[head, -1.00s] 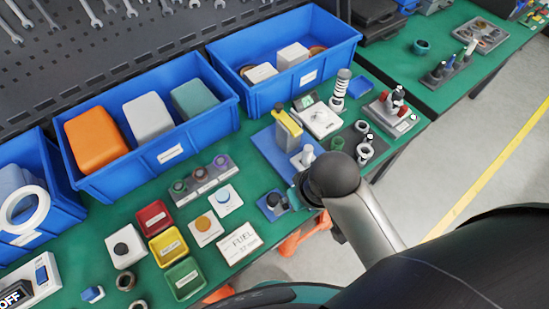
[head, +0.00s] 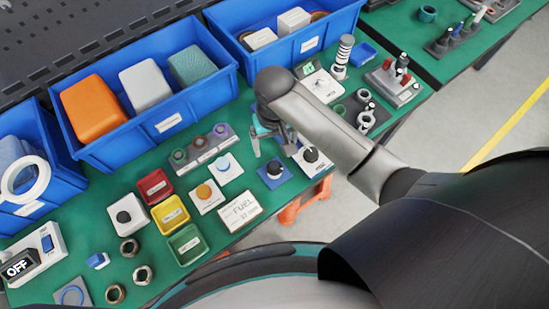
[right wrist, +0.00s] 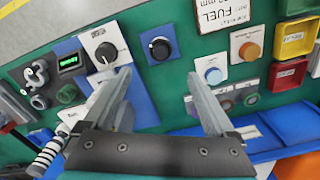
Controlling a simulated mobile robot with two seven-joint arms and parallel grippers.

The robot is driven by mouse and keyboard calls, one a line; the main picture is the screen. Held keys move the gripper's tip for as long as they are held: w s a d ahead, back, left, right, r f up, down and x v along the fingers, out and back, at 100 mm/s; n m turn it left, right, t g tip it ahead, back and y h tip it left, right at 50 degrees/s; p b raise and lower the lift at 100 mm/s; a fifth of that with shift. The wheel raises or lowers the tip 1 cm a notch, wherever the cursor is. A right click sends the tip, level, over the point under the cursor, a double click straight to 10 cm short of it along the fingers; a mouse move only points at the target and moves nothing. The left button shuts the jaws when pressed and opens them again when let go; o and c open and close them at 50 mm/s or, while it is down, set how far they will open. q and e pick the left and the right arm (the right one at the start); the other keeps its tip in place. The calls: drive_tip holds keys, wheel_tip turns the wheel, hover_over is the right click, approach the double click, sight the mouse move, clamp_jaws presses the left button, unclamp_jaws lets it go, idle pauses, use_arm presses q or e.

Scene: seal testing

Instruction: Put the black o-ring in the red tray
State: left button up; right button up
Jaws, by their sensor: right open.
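The red tray (head: 155,187) sits left of centre in the head view, behind the yellow tray. In the right wrist view it is at the right edge (right wrist: 287,74). I cannot single out a black o-ring. Small rings sit on a grey rack (head: 203,146) behind the trays, also visible in the right wrist view (right wrist: 240,98). My right gripper (head: 270,142) is right of this rack, above the bench. In the right wrist view its fingers (right wrist: 158,78) are spread, with nothing between them. My left gripper is not in view.
The yellow tray (head: 170,215) and green tray (head: 187,244) stand in front of the red tray. Blue bins (head: 150,134) line the back. A FUEL box (head: 240,211) and knob plates (head: 274,173) are nearby. Metal rings (head: 143,275) lie at the front left.

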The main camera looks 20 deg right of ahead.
sight(275, 166)
wheel_tip(275, 166, down, 11)
drive_tip(key=shift+f+b, duration=0.15)
drive_tip(key=shift+b, duration=1.05)
clamp_jaws()
idle(0.3)
